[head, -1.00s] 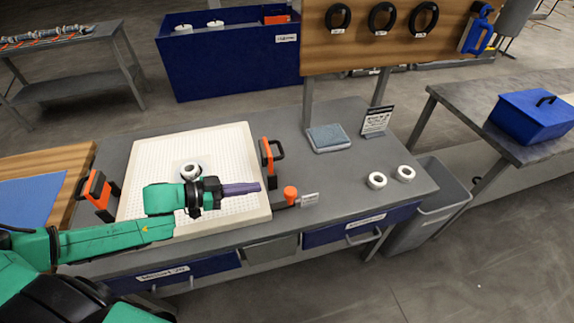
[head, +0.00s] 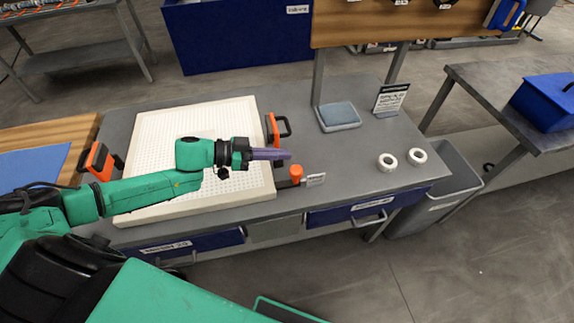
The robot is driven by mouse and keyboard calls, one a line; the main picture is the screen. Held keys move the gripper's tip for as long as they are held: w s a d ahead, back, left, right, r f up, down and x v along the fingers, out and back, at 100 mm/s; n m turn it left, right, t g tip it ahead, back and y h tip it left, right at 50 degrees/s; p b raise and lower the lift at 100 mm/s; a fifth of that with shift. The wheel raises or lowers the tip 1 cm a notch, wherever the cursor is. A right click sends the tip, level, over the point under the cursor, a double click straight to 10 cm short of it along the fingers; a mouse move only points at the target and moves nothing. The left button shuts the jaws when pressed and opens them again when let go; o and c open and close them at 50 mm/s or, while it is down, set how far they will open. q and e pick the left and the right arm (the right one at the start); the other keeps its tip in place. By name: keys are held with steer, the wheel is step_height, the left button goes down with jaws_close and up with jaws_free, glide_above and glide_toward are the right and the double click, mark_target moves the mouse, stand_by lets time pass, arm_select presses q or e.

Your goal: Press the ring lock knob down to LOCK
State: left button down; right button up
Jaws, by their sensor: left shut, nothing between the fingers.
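The orange knob (head: 296,172) stands at the front right corner of the white perforated plate (head: 160,130), with a small white label (head: 316,180) beside it. The label's text is too small to read. My left gripper (head: 285,154) reaches in from the left over the plate. Its purple fingers are shut and empty, with the tips just behind and slightly left of the knob in the picture. I cannot tell how far above the knob they are. My right gripper is not in view.
Orange clamps with black handles stand at the plate's left (head: 98,160) and right (head: 274,128) sides. Two white rings (head: 388,162) lie on the bench at right. The bench between knob and rings is clear.

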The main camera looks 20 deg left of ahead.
arm_select(q)
steer(key=f, duration=0.1)
steer(key=d+f, duration=0.2)
steer(key=shift+w+f+p, duration=0.2)
steer(key=shift+w+p, duration=0.15)
steer(key=shift+w, duration=0.05)
steer(key=shift+f, duration=0.4)
steer(key=shift+s+f, duration=0.15)
steer(key=shift+f, duration=0.05)
